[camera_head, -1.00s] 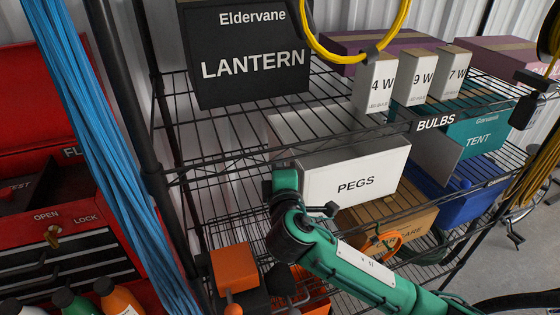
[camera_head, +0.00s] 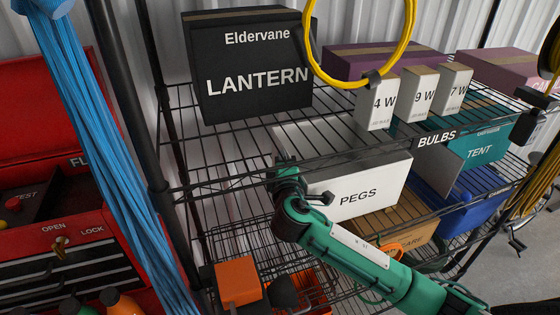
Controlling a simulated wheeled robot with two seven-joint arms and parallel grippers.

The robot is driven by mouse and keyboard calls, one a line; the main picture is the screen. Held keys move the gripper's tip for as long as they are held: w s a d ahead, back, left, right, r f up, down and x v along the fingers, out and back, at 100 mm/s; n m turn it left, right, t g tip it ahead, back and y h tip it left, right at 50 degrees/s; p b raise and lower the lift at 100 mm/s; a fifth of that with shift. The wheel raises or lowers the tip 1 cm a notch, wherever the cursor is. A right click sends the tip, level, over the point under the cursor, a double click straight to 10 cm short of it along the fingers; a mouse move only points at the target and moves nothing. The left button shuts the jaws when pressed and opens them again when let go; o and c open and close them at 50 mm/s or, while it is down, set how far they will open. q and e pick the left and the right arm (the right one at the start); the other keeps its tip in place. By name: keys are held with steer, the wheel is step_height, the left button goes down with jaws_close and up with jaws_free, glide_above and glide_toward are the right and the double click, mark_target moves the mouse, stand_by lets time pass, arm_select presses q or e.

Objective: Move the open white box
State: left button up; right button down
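The white box labelled PEGS (camera_head: 330,202) sits on the middle wire shelf, under the upper shelf. A white panel behind its front face and a grey panel at its right end look like raised flaps. Its inside is largely hidden by the upper shelf's wires and edge. My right arm comes in from the lower right, in front of the shelves. My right gripper (camera_head: 284,168) is at the box's left front corner, by the upper shelf's front edge. Its fingers are hardly visible, and I cannot tell whether it touches the box. My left gripper is out of view.
Above stand a black LANTERN box (camera_head: 250,95), small white bulb boxes (camera_head: 418,95) and a purple box (camera_head: 375,60). A teal TENT box (camera_head: 480,148) and blue bin (camera_head: 470,200) are to the right. Blue cables (camera_head: 90,150) hang left. Wire shelf left of PEGS is clear.

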steer(key=w+d, duration=0.4)
steer(key=d, duration=0.8)
steer(key=shift+d+f, duration=0.1)
steer(key=shift+d, duration=0.05)
